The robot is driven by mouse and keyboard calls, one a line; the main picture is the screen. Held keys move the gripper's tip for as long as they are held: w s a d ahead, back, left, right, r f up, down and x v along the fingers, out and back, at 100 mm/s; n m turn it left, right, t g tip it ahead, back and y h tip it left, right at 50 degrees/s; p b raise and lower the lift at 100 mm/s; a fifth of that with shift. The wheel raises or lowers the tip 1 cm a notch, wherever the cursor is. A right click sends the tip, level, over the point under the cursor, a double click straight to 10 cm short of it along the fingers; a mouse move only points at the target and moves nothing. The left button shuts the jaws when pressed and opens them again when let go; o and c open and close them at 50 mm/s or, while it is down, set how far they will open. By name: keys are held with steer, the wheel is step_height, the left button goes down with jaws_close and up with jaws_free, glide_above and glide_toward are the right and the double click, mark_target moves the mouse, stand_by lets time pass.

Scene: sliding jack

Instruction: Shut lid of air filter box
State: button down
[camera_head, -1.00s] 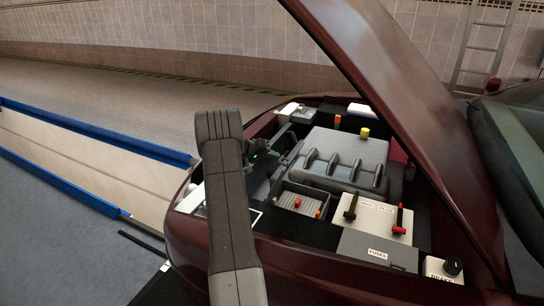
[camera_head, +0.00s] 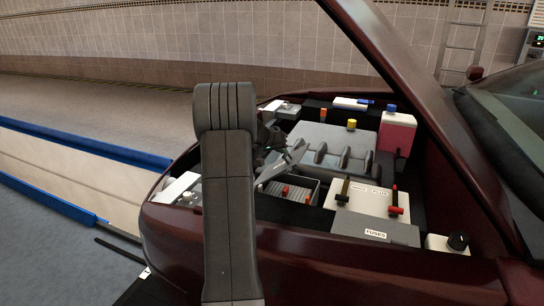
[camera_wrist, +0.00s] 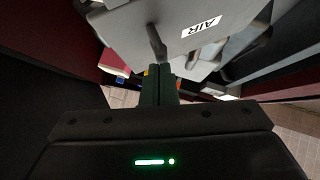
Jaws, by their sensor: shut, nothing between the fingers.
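The air filter box (camera_head: 300,193) is in the engine bay, with a ribbed inside showing and two red clips at its front. A thin light grey slanted panel (camera_head: 272,173) at its left looks like its raised lid, partly hidden by my arm. In the wrist view the grey lid (camera_wrist: 165,22) with an AIR label fills the top middle. My gripper (camera_wrist: 159,72) is shut and empty, its fingertips just below the lid's edge in that picture. I cannot tell whether they touch it. In the head view my arm hides most of the gripper.
The grey ribbed engine cover (camera_head: 335,143) lies behind the box. The battery (camera_head: 365,196) and fuse box (camera_head: 375,228) are to its right. A pink reservoir (camera_head: 397,133) stands further back. The raised dark red hood (camera_head: 400,60) slants overhead at the right.

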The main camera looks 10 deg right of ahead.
mark_target(295, 163)
steer(key=s+d+f+y+b, duration=0.1)
steer(key=s+d+f+m+t+y+b, duration=0.1)
steer(key=d+f+b, duration=0.1)
steer(key=s+d+f+b, duration=0.1)
steer(key=d+f+b, duration=0.1)
steer(key=shift+s+f+m+y, duration=0.15)
steer(key=shift+f+m+y, duration=0.05)
steer(key=shift+m+y, duration=0.2)
step_height(295, 163, down, 7)
steer(key=s+d+t+b, duration=0.1)
steer(key=s+d+b, duration=0.1)
steer(key=d+b, duration=0.1)
steer(key=shift+r+y+b, duration=0.15)
steer(key=shift+y+b, duration=0.25)
steer(key=shift+b, duration=0.45)
steer(key=shift+s, duration=0.1)
steer(key=shift+a, duration=0.1)
steer(key=p+v, duration=0.1)
steer(key=v, duration=1.3)
steer(key=x, duration=1.4)
steer(key=shift+b, duration=0.45)
